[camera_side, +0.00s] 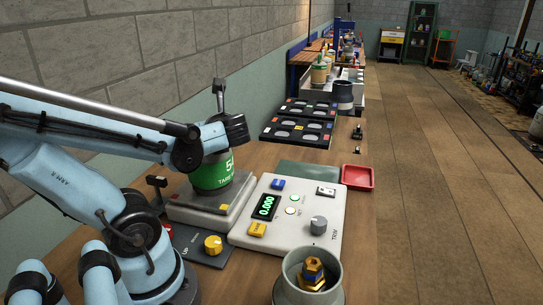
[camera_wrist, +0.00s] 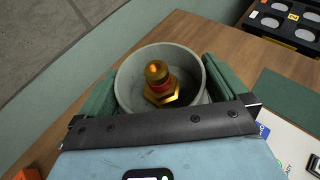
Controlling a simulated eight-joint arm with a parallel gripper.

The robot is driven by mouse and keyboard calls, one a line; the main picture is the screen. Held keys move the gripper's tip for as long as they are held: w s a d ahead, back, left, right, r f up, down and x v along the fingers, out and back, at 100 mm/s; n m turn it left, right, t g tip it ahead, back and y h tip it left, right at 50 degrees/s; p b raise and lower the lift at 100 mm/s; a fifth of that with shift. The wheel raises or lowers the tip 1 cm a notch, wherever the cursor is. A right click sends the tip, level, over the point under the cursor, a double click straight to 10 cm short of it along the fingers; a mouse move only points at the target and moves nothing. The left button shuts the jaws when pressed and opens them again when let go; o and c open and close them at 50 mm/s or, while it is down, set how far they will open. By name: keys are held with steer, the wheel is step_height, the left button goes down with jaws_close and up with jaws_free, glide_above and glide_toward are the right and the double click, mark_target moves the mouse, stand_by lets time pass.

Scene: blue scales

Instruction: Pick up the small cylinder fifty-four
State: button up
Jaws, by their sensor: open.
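A green cylinder (camera_side: 213,173) with white lettering, a "5" and part of "TARE" readable, stands on the scale's pan (camera_side: 205,200). The rest of its number is hidden. In the wrist view I look down into a round grey pot (camera_wrist: 128,84), which appears to be the same cylinder from above. My gripper (camera_side: 226,137) is over the cylinder's top in the side view. In the wrist view my open gripper (camera_wrist: 158,86) has a green finger on either side of the pot. Whether they touch it, I cannot tell.
The scale's control panel (camera_side: 290,213) reads 0.000, right of the pan. A grey pot (camera_side: 330,272) with brass parts stands in front. A red tray (camera_side: 357,177) lies at the bench's right edge. Black trays with round slots (camera_side: 300,127) lie behind; a wall runs along the left.

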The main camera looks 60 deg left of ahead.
steer(key=shift+a+f, duration=0.1)
steer(key=shift+a, duration=0.15)
steer(key=c, duration=1.7)
steer(key=shift+r, duration=0.2)
